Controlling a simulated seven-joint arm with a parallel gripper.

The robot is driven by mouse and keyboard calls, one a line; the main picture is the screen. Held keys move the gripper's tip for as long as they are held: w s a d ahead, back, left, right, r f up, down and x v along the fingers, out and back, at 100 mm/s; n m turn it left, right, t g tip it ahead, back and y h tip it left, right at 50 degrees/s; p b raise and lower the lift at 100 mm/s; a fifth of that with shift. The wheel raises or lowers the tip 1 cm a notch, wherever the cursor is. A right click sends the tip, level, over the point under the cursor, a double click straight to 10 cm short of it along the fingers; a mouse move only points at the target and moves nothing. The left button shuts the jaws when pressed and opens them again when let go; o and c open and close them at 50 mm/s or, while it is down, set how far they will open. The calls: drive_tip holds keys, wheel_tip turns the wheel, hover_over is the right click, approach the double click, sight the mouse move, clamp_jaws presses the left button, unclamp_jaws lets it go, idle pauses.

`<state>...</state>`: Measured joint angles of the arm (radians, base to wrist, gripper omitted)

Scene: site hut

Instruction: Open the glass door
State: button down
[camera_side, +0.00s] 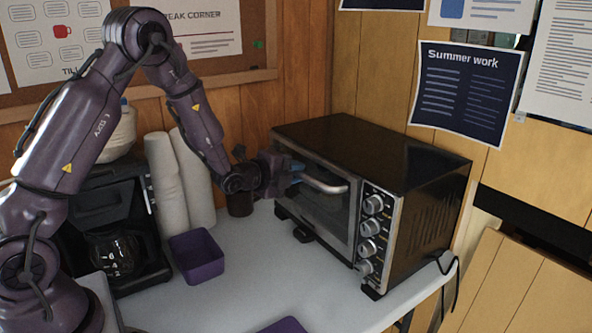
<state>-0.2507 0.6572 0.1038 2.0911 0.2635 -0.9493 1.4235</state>
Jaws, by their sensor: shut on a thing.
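The black toaster oven (370,150) stands on the white table. Its glass door (318,208) is on the front left side, with a pale metal handle (325,185) across its upper part. The door looks shut or very nearly so; a small gap cannot be ruled out. My wrist and fingers hide that end of the handle and the upper left corner of the door.
The table (235,290) is clear in front of the oven. A purple bin (197,256), paper towel rolls (180,180), a dark cup (239,204) and a coffee maker (110,215) stand left. Another purple container (284,326) is at the bottom edge. Knobs (368,228) line the oven's right front.

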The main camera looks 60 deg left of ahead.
drive_tip(key=shift+s+f, duration=6.55)
drive_tip(key=shift+s, duration=0.05)
drive_tip(key=c, duration=1.1)
unclamp_jaws()
